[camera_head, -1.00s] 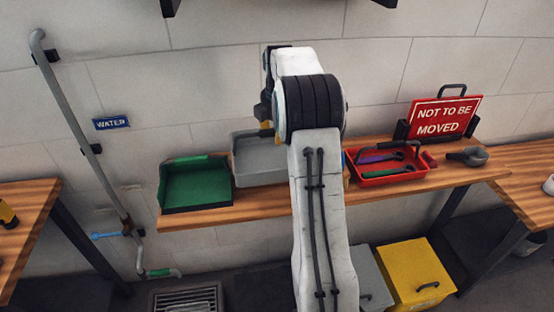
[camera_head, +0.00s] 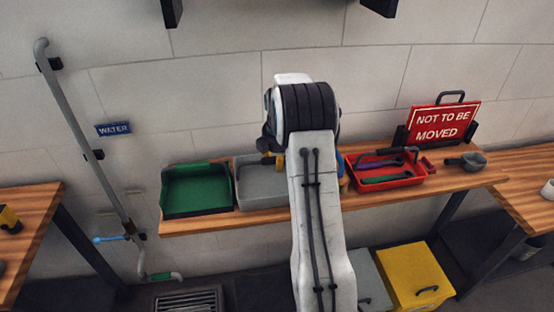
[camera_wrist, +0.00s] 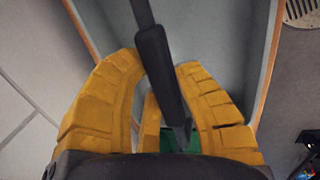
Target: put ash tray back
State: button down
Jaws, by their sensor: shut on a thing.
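The grey, open-fronted ash tray (camera_head: 262,188) is at the wooden bench, just right of a green tray (camera_head: 197,190). My arm covers its right part. In the wrist view, the yellow fingers of my gripper (camera_wrist: 160,72) are closed around a dark bar-shaped handle (camera_wrist: 163,75), with the grey tray wall (camera_wrist: 250,70) around it. In the head view only a little of my gripper (camera_head: 268,160) shows, at the tray's upper edge. I cannot tell whether the tray's underside touches the bench.
A red tool tray (camera_head: 384,183), a grey cup-like object (camera_head: 473,161) and a red "NOT TO BE MOVED" sign (camera_head: 441,121) are on the bench (camera_head: 440,185) to the right. A yellow box (camera_head: 415,275) stands below. A pipe (camera_head: 85,130) runs down the wall at left.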

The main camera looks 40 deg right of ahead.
jog(key=c, duration=1)
grip_release()
jog(key=shift+o, duration=0.2)
jog(key=shift+r, duration=0.1)
jog(key=shift+b+v, duration=1.6)
jog(key=shift+v, duration=4.4)
jog(key=s+a+r+m, duration=0.2)
jog(key=s+a+m, duration=0.1)
jog(key=s+a, duration=0.3)
jog(key=s+a+r+m, duration=0.1)
jog(key=s+a+m, duration=0.25)
jog(key=a, duration=0.55)
jog(key=s+a+f+m, duration=0.3)
jog(key=s+a, duration=0.1)
jog(key=s, duration=0.4)
jog(key=s+a+f+m+t+y, duration=0.1)
jog(key=s+a+f+m, duration=0.1)
jog(key=s+a, duration=0.3)
jog(key=shift+s+f+m+t, duration=0.35)
jog(key=shift+s+m, duration=0.3)
jog(key=shift+s, duration=1.5)
